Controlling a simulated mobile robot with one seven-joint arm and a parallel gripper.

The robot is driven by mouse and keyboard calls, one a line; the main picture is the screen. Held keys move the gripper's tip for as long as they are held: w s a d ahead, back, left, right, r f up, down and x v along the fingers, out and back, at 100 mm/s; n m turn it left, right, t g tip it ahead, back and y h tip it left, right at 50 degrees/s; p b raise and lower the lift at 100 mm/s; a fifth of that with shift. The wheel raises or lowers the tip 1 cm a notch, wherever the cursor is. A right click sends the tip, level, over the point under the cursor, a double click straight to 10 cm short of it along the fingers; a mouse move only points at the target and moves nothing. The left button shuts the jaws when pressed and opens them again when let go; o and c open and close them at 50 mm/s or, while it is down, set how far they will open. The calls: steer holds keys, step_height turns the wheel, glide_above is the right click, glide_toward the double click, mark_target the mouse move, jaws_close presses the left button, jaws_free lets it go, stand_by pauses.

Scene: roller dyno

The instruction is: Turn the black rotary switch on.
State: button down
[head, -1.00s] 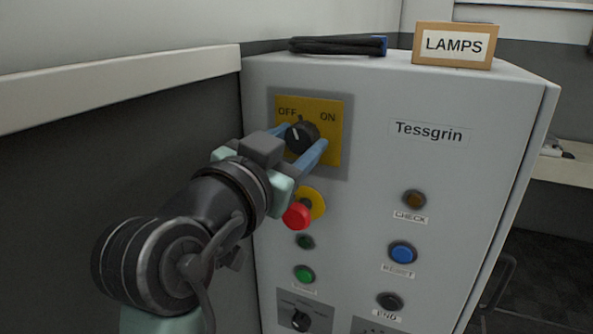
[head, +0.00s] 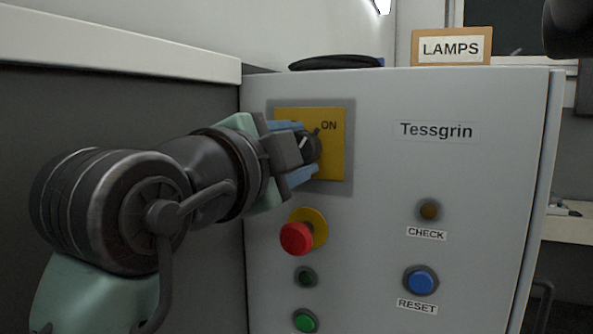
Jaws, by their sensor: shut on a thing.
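The black rotary switch (head: 313,147) sits on a yellow plate (head: 335,165) at the upper left of the grey cabinet front. My gripper (head: 304,150) reaches in from the left, with one blue finger above the knob and one below it. It is shut on the knob. A small black nub at the knob's upper right leans towards the ON label (head: 329,126). The OFF label is hidden behind my gripper. The knob's exact angle is hard to tell because the gripper covers part of it.
A red mushroom button (head: 297,238) stands out just below the plate. Green buttons, a CHECK lamp (head: 429,210) and a blue RESET button (head: 421,281) are lower. A LAMPS box (head: 451,47) and a black item (head: 335,62) lie on top. A wall closes the left side.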

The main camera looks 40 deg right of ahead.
steer(key=shift+m+b, duration=0.6)
steer(key=shift+m, duration=0.6)
steer(key=shift+c, duration=1.4)
jaws_free()
steer(key=shift+a, duration=0.1)
steer(key=b+v, duration=0.3)
steer(key=v, duration=0.9)
steer(key=shift+s+a, duration=0.2)
steer(key=shift+a, duration=0.1)
